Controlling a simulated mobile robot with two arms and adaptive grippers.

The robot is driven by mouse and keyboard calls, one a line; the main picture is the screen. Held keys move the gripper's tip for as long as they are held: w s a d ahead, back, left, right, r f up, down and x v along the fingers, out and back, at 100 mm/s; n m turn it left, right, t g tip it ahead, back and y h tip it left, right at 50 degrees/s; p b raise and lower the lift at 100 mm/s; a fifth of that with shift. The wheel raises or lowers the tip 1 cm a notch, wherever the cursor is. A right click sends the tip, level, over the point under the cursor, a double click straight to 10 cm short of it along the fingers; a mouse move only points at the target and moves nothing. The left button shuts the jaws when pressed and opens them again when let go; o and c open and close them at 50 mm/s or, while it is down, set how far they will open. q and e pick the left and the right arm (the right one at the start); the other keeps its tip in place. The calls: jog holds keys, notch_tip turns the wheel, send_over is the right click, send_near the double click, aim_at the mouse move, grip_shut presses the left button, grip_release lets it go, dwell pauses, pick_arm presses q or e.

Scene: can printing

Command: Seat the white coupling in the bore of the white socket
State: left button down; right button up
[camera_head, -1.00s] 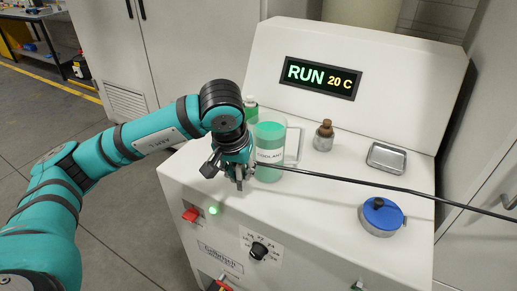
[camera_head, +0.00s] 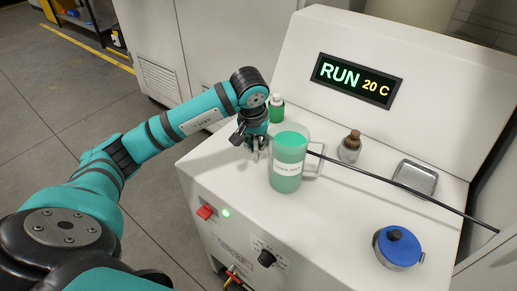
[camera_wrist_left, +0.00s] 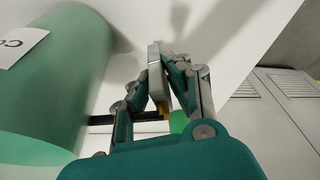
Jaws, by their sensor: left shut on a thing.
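My left gripper (camera_head: 257,155) is over the left part of the white machine's top, close beside the green jug. Its fingers (camera_wrist_left: 160,70) are shut, with the tips close together, in the left wrist view. A dark hose (camera_head: 400,185) runs from the right, passes behind the jug and leads toward the gripper. In the wrist view a dark bar (camera_wrist_left: 100,120) passes below the fingers, with a small yellow bit. The white coupling is too small or hidden to make out at the fingers. I cannot make out the white socket. My right gripper is out of view.
The green-filled jug (camera_head: 289,165) stands just right of the gripper. A green bottle (camera_head: 276,110) is behind it. A brown-capped jar (camera_head: 350,148), a metal tray (camera_head: 415,177) and a blue-lidded tin (camera_head: 397,248) stand farther right. The front centre of the top is clear.

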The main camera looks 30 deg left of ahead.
aim_at(258, 151)
pick_arm(q)
jog(key=x, duration=0.3)
jog(key=shift+s+d+f, duration=0.1)
jog(key=shift+s, duration=0.15)
jog(key=shift+s, duration=0.1)
jog(key=shift+f, duration=0.2)
jog(key=c, duration=1.3)
grip_release()
jog(key=shift+r, duration=0.1)
